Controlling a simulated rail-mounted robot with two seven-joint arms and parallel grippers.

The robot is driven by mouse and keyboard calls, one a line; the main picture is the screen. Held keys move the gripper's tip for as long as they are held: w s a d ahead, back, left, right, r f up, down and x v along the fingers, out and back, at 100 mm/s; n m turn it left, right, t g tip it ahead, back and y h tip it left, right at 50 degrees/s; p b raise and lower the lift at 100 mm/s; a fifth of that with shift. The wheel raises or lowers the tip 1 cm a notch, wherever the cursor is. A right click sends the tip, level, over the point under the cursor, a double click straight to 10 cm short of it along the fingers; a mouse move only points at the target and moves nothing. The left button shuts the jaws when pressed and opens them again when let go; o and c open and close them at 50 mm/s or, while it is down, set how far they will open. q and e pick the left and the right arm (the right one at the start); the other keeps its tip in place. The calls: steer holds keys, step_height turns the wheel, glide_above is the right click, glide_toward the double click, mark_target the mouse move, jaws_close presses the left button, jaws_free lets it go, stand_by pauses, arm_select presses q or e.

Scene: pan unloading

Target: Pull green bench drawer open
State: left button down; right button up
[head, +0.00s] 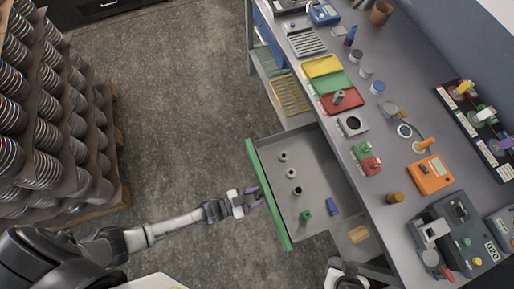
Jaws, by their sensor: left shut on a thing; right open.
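The bench drawer (322,165) with the green front (267,195) stands pulled out from the grey workbench, its grey inside showing. My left gripper (256,197) is at the outer side of the green front, about midway along it, and is shut on the drawer's handle; the handle itself is mostly hidden by the fingers. My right gripper (345,268) is at the bottom edge of the head view, below the drawer's near right corner, open and apart from the drawer. Its fingers are hard to make out.
Inside the drawer lie several small dark fittings, a green piece (306,215) and a blue piece (333,206). The bench top (397,80) holds trays, tools and an orange meter (430,174). A loaded pallet stack (45,120) stands left. Floor between is clear.

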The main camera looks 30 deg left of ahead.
arm_select(q)
steer(key=c, duration=0.8)
jaws_free()
steer(key=shift+o, duration=0.2)
steer(key=v, duration=1.3)
steer(key=shift+s+a, duration=0.25)
steer(key=shift+s, duration=0.1)
